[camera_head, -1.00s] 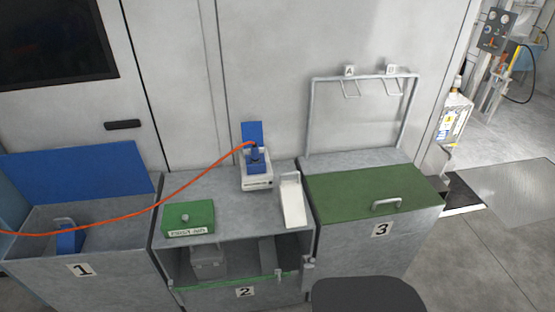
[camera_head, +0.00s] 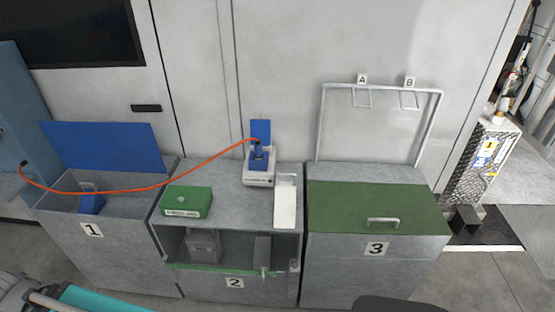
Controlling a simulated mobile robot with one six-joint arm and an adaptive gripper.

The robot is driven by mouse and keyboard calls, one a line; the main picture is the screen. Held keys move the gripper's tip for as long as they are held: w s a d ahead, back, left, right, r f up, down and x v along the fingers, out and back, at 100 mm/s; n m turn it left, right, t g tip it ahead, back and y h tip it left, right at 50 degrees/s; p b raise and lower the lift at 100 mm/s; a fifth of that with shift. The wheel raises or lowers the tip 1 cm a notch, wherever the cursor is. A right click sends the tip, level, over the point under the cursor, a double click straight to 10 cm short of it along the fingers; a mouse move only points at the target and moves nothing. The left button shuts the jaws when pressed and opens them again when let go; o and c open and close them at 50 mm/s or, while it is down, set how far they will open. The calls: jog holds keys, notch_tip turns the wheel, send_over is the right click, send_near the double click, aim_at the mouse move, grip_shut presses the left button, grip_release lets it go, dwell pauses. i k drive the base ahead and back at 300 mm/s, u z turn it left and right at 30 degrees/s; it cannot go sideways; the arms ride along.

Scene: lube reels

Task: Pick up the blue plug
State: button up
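A blue plug (camera_head: 259,158) sits at the end of an orange cable (camera_head: 150,188), in or against a white socket unit (camera_head: 258,180) on top of cabinet 2. The socket's blue lid (camera_head: 261,132) stands raised behind the plug. At this size I cannot tell how deep the plug is seated. The cable runs left in a sagging curve to a dark fitting (camera_head: 24,163) at the left wall. My gripper is not in view.
Cabinet 2's top also holds a green box (camera_head: 187,201) and a white sloped piece (camera_head: 285,203). Cabinet 3 (camera_head: 352,265) has a green lid (camera_head: 375,205) and a hook rack (camera_head: 322,125).

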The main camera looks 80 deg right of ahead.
aim_at(258, 145)
jog(key=k, duration=0.7)
jog(key=z, duration=1.55)
jog(key=i, duration=0.5)
jog(key=z, duration=0.05)
